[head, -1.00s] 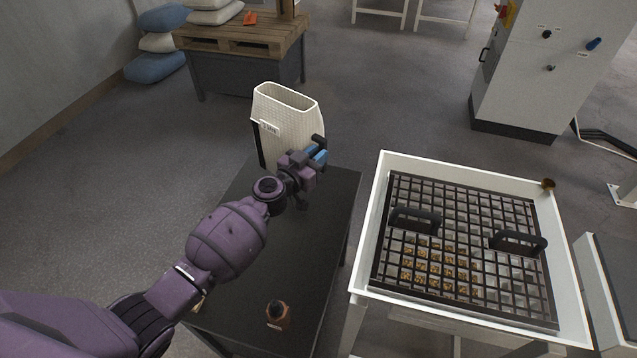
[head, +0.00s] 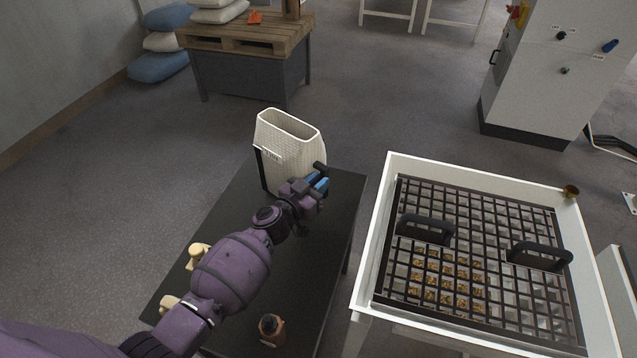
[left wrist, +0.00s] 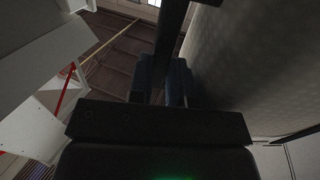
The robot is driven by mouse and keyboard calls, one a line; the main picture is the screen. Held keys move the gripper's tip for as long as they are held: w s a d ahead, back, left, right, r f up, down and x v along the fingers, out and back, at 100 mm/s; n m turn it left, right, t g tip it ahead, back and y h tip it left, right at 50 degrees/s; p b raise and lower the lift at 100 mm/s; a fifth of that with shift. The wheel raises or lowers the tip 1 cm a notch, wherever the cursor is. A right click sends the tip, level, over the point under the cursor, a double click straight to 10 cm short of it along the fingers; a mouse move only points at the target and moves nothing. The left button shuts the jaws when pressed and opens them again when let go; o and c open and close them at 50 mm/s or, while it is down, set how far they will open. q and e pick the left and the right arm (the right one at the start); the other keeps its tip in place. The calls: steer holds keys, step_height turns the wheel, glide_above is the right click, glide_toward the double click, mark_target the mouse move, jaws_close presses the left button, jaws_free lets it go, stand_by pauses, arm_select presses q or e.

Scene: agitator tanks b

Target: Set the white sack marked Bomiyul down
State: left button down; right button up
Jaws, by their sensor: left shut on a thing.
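The white sack (head: 290,143) stands upright with its mouth open at the far end of the dark table (head: 320,262). It has a small label and a dark stripe on its left side; I cannot read the label. My left gripper (head: 318,180) is shut on the sack at its near right side. In the left wrist view the sack's pale wall (left wrist: 255,70) fills the right side, beside the blue finger pads (left wrist: 165,82). The sack's base is partly behind my gripper, so I cannot tell whether it touches the table. My right gripper is out of view.
A brown bottle (head: 271,328) stands at the table's near end, and pale objects (head: 197,255) lie by its left edge. A white-rimmed hopper with a black grate (head: 480,250) is on the right. A pallet (head: 245,35) with sacks is behind.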

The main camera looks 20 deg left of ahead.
arm_select(q)
steer(key=shift+f, duration=0.25)
steer(key=c, duration=1.1)
jaws_free()
steer(key=shift+o, duration=0.2)
steer(key=shift+r, duration=0.1)
steer(key=v, duration=1.2)
steer(key=shift+r, duration=0.15)
